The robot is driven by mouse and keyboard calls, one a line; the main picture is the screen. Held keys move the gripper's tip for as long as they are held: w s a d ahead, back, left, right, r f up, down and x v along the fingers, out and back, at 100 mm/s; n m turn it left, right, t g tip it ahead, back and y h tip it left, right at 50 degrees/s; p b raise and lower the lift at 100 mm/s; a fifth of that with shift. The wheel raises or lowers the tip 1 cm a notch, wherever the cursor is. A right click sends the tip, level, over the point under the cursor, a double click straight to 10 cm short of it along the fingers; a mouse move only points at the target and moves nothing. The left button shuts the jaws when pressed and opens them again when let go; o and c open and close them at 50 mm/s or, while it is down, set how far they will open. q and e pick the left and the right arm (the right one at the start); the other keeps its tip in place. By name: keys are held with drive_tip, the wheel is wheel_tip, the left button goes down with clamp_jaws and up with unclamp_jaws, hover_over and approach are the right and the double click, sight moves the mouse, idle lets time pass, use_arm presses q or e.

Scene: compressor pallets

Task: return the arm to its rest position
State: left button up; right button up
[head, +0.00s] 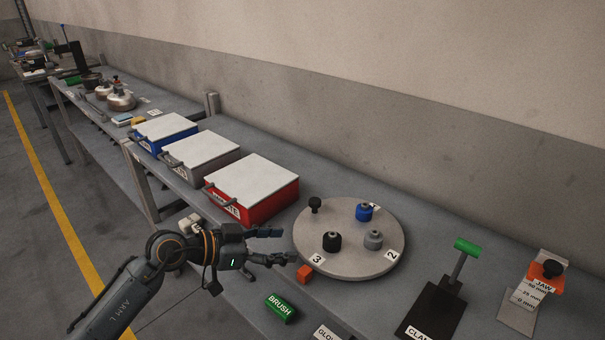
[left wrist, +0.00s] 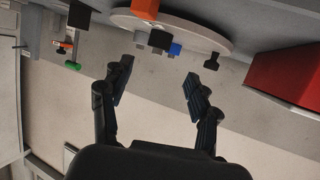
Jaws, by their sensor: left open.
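My left arm (head: 110,303) comes in from the lower left of the head view. Its gripper (head: 280,246) is open, with its fingertips pointing right at the near left edge of the round turntable (head: 355,267). In the left wrist view the open gripper (left wrist: 162,82) has nothing between its fingers. An orange cube (head: 304,273) lies just right of the lower fingertip in the head view. The turntable carries blue, grey and black knobbed pieces. My right gripper is not in view.
Red (head: 252,190), grey (head: 202,152) and blue (head: 165,132) lidded boxes stand on the bench left of the turntable. A green brush block (head: 281,309) lies near the front edge. A clamp stand (head: 433,307) and a jaw gauge (head: 519,318) stand at right.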

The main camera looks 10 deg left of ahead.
use_arm(q)
wheel_tip(320, 180, up, 5)
drive_tip(key=s+d+t+h, duration=0.1)
drive_tip(key=d+t+h, duration=0.2)
drive_tip(key=a+r+n+t+y, duration=0.5)
drive_tip(key=a+n+t, duration=0.15)
drive_tip(key=t, duration=0.25)
drive_tip(key=s+a+f+n+g+y, duration=0.2)
drive_tip(key=s+a+f+n+y, duration=0.15)
drive_tip(key=a+f+y, duration=0.3)
drive_tip(key=s+a+f+n+g+y, duration=0.2)
drive_tip(key=s+a+f+n+y, duration=0.1)
drive_tip(key=a+f+n+y, duration=0.3)
drive_tip(key=s+d+f+m+g+h, duration=0.1)
drive_tip(key=s+d+f+m+g, duration=0.2)
drive_tip(key=s+f+g, duration=0.6)
drive_tip(key=s+d+f+m+g+h, duration=0.25)
drive_tip(key=s+f, duration=0.45)
drive_tip(key=s, duration=0.6)
wheel_tip(320, 180, down, 24)
drive_tip(key=m+g, duration=0.1)
drive_tip(key=g, duration=0.1)
drive_tip(key=s+a+f, duration=0.2)
drive_tip(key=s+f, duration=1.5)
drive_tip(key=shift+a+f+g+y, duration=0.2)
drive_tip(key=shift+f+g+y, duration=0.1)
drive_tip(key=shift+g+y, duration=0.15)
